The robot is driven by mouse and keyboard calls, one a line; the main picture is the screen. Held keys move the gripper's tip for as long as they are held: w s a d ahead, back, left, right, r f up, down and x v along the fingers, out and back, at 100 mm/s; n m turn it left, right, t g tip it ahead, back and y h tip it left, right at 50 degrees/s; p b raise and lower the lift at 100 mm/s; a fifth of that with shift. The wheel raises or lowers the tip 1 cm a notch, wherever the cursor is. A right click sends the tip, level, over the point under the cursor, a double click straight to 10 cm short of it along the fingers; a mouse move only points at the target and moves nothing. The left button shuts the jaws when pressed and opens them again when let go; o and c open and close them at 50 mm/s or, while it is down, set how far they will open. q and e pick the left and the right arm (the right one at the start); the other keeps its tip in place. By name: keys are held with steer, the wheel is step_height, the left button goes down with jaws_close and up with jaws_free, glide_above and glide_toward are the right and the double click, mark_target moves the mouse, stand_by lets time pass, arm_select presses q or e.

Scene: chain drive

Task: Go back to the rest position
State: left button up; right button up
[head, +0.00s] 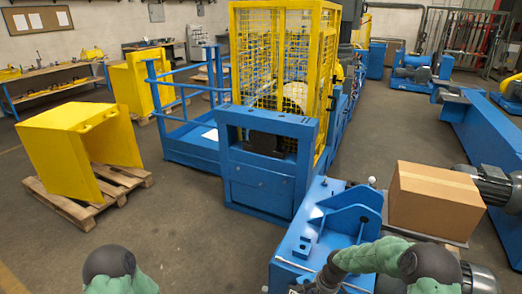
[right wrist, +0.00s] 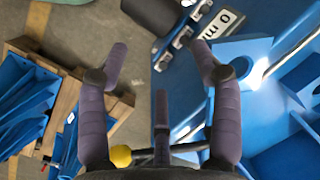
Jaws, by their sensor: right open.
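My right gripper (right wrist: 158,62) is open in the right wrist view, its purple fingers spread with nothing held between them. It is over or beside a blue machine (right wrist: 250,110); the gap to it cannot be told. In the head view my green right arm crosses the lower right, in front of the blue machine bed (head: 310,240). Of my left arm, only a green and black part shows at the bottom left; its gripper is out of view.
A cardboard box (head: 435,200) stands right of the machine bed. A caged yellow-and-blue machine (head: 265,165) stands behind it. A yellow housing (head: 65,150) sits on a wooden pallet (head: 75,212) at left. The floor (head: 180,235) between is clear. A yellow knob (right wrist: 121,155) is near the fingers.

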steer(key=s+a+f+n, duration=0.2)
steer(key=s+a+f, duration=0.1)
steer(key=s, duration=0.5)
steer(key=s+a+f+n+y, duration=0.1)
steer(key=s+a+f+n, duration=0.1)
steer(key=s, duration=0.6)
steer(key=s+a+f+n, duration=0.2)
steer(key=s+a+f, duration=0.2)
steer(key=s, duration=0.4)
steer(key=shift+s+a+f+n+y, duration=0.2)
steer(key=shift+s+n+y, duration=0.1)
steer(key=shift+s+n, duration=0.1)
